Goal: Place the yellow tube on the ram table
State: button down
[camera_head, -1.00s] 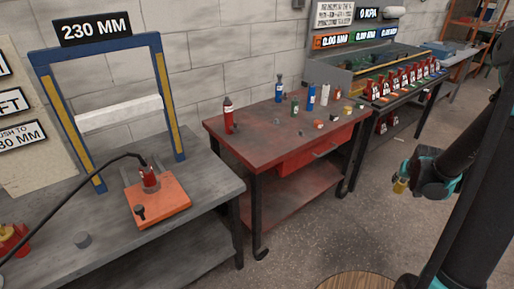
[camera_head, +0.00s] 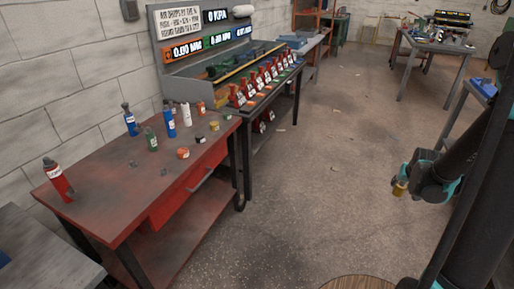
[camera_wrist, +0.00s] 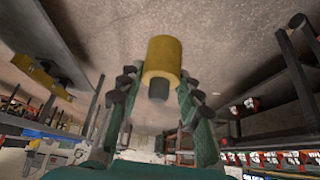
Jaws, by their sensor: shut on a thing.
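The yellow tube (camera_wrist: 163,55) is held between the two fingers of my gripper (camera_wrist: 158,88) in the wrist view, with its open end facing the camera and a dark round shape inside it. In the head view my gripper (camera_head: 400,186) is at the right, above the open floor, with the small yellow tube (camera_head: 399,189) at its tip. The ram table is not in view now. Only a corner of a grey bench (camera_head: 45,255) shows at the lower left of the head view.
A red workbench (camera_head: 105,205) with several bottles, including a red one (camera_head: 58,180), stands at the left. A grey bench with a row of red bottles (camera_head: 262,82) and a display panel is behind it. Another table (camera_head: 430,45) stands at the far right.

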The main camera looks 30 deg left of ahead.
aim_at(64, 268)
jog(key=i+l+u, duration=0.25)
jog(key=i, duration=0.3)
jog(key=i+u, duration=0.2)
jog(key=u, duration=0.3)
jog(key=i+l+u, duration=0.15)
jog(key=u, duration=0.3)
jog(key=i+l+u, duration=0.1)
jog(key=u, duration=0.4)
jog(key=l, duration=0.1)
